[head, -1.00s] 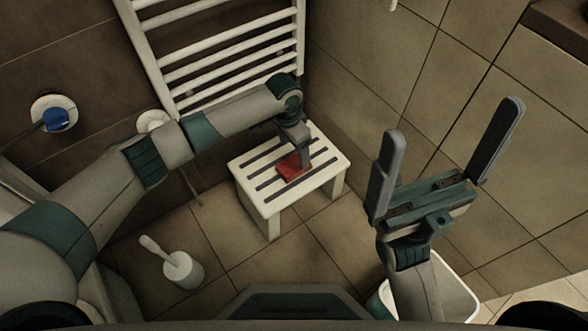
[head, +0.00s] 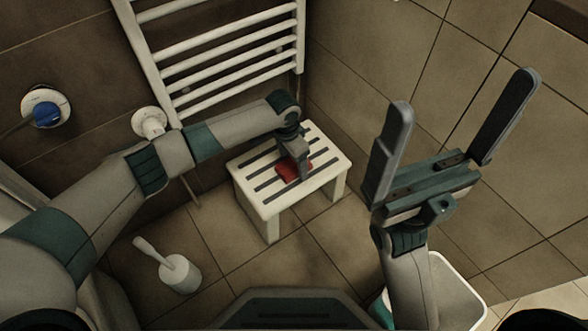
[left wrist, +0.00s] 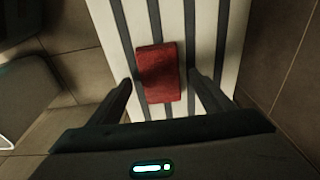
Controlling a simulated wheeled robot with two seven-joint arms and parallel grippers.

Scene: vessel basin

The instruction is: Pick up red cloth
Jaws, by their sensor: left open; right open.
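The red cloth (head: 289,172) lies folded on the slatted top of a white stool (head: 262,199). In the left wrist view the cloth (left wrist: 159,72) lies flat across dark gaps between white slats. My left gripper (head: 301,167) is over the stool at the cloth, and its body hides part of the cloth. In the left wrist view my left gripper (left wrist: 162,90) is open, with one finger on each side of the cloth's near end. My right gripper (head: 462,110) is open and empty, raised at the right with its fingers pointing up.
A white towel radiator (head: 225,62) stands behind the stool. A toilet brush in a white holder (head: 180,274) stands on the floor at the lower left. A white bin (head: 456,290) is at the lower right. Tiled walls close in at the back and right.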

